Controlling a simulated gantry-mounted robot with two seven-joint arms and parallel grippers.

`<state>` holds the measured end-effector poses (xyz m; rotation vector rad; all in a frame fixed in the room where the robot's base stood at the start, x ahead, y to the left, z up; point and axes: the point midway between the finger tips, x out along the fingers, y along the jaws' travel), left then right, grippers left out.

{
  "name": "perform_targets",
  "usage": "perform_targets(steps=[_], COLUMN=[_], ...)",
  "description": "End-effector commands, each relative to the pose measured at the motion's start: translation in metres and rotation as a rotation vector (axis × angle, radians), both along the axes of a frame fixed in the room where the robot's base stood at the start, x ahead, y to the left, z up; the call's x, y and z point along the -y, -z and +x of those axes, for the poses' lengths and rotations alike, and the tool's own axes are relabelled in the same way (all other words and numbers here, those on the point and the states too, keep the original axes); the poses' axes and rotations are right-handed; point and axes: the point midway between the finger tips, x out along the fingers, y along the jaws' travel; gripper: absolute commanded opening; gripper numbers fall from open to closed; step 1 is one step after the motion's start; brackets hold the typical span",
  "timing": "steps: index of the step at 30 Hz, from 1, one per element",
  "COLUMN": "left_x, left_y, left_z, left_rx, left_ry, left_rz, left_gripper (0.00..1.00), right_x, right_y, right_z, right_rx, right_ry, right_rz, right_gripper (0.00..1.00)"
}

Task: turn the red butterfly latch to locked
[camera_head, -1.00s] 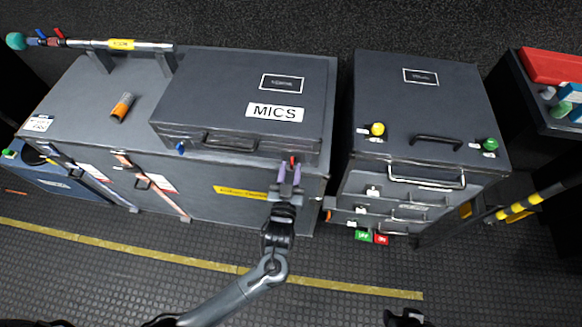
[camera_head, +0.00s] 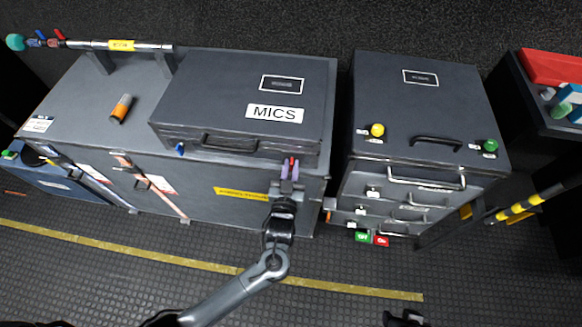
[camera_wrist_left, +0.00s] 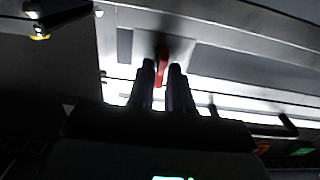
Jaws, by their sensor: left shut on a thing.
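The red butterfly latch (camera_head: 292,161) sits on the front edge of the black case labelled MICS (camera_head: 184,120), near its right front corner. In the left wrist view the latch (camera_wrist_left: 161,70) shows as a narrow red tab between the dark fingers. My left gripper (camera_head: 291,168) reaches it from the front and is shut on it, its purple-grey fingers at either side. The fingers hide part of the latch. A blue latch (camera_head: 180,149) is on the same case's left front. A dark part at the bottom edge looks like my right gripper (camera_head: 405,318); its jaws cannot be made out.
The case lies on a long grey trunk (camera_head: 75,105) with an orange-and-black cylinder (camera_head: 121,108) on it. A drawer cabinet (camera_head: 425,115) with yellow and green knobs stands to the right. The ribbed floor in front is mostly clear.

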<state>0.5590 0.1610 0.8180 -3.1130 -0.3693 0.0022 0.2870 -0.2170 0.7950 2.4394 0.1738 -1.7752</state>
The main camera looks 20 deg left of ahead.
Motion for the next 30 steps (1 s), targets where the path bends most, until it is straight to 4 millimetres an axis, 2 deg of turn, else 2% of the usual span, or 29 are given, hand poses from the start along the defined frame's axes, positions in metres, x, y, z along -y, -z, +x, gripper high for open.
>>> perform_targets(steps=[11, 21, 30], left_x=[0.001, 0.003, 0.004], left_y=[-0.005, -0.005, -0.003], left_z=[0.001, 0.001, 0.002], left_rx=[-0.04, -0.114, -0.179], left_ry=[-0.002, -0.001, 0.0], left_rz=[0.162, 0.463, 0.741], left_gripper=[0.0, 0.0, 0.0], right_x=[0.001, 0.002, 0.002], right_y=[-0.03, -0.069, -0.095], right_z=[0.0, 0.0, 0.0], right_rx=[0.001, 0.002, 0.001], right_ry=[-0.003, -0.006, -0.005], right_rz=[-0.004, -0.01, -0.008], right_gripper=[0.4, 0.4, 0.4])
